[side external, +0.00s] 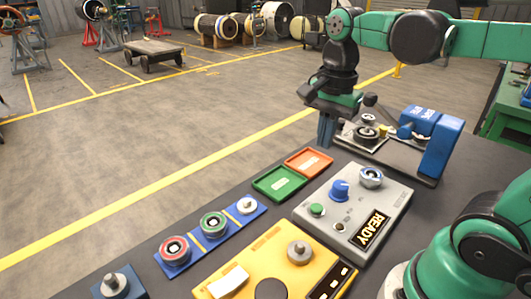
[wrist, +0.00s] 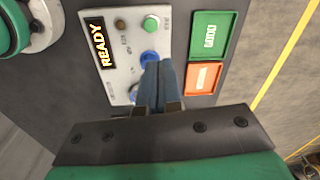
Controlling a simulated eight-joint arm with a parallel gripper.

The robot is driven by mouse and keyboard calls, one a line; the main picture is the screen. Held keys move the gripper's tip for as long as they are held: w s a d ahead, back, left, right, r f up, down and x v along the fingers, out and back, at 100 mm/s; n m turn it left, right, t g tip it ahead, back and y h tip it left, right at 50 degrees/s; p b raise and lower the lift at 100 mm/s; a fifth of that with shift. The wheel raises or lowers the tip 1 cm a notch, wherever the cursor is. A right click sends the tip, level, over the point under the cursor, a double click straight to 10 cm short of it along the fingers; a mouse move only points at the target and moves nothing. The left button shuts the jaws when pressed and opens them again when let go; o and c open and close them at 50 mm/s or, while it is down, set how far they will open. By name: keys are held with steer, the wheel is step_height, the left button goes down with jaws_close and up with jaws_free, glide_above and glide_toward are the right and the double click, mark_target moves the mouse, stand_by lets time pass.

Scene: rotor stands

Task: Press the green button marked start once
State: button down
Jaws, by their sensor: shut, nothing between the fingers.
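The green button (side external: 317,210) is a small round cap on a grey control box (side external: 377,196) with a lit READY display. It also shows in the wrist view (wrist: 151,23), near the top of the box, with the blue knob (wrist: 149,57) between it and my fingers. My gripper (side external: 325,130) is shut and empty, fingers pointing down, beyond the box and behind the orange tray in the side view. In the wrist view my gripper (wrist: 156,82) covers part of the box by the blue knob. The label beside the button is too small to read.
A green tray (side external: 279,183) and an orange tray (side external: 309,163) lie beside the box. A yellow box (side external: 275,262) and a blue strip with round parts (side external: 212,236) stand nearer. A blue device (side external: 440,147) stands to the right of my gripper.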

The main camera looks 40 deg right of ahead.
mark_target(317, 205)
steer(key=shift+s+d+r+m+g, duration=0.1)
steer(key=shift+d+r+m+g, duration=0.2)
steer(key=shift+m, duration=0.6)
steer(key=shift+a+f, duration=0.1)
steer(key=shift+f, duration=0.05)
step_height(317, 205, down, 14)
steer(key=shift+r, duration=0.15)
stand_by(0.4)
